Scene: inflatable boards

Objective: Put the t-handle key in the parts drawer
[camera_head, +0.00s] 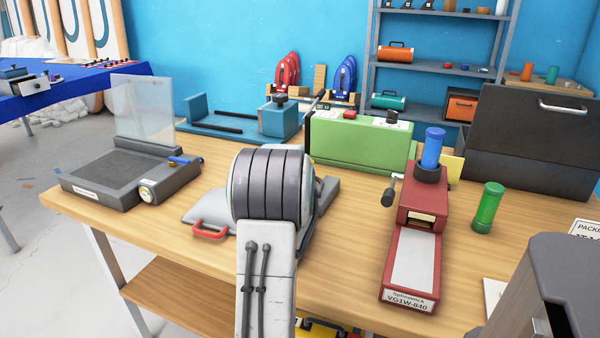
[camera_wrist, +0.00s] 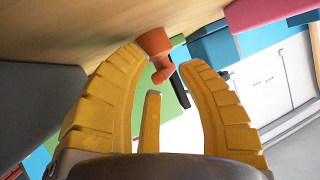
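In the wrist view, an orange piece with a dark rod (camera_wrist: 157,44) shows just beyond my fingertips; it looks like the t-handle key, but I cannot be sure. My gripper (camera_wrist: 164,60) has its yellow fingers spread apart, and I see nothing clasped between them. In the head view, my own arm hides the gripper and the orange piece. A small grey drawer unit with a pale, pulled-out drawer (camera_head: 33,84) stands on the blue table at the far left; it appears to be the parts drawer.
The wooden bench (camera_head: 345,228) holds a red sealing device (camera_head: 408,235), a green tube (camera_head: 487,207), a green machine (camera_head: 350,145), a grey device with a clear upright panel (camera_head: 110,180) and a dark toolbox (camera_head: 535,145). Open floor lies between the bench and the blue table (camera_head: 95,84).

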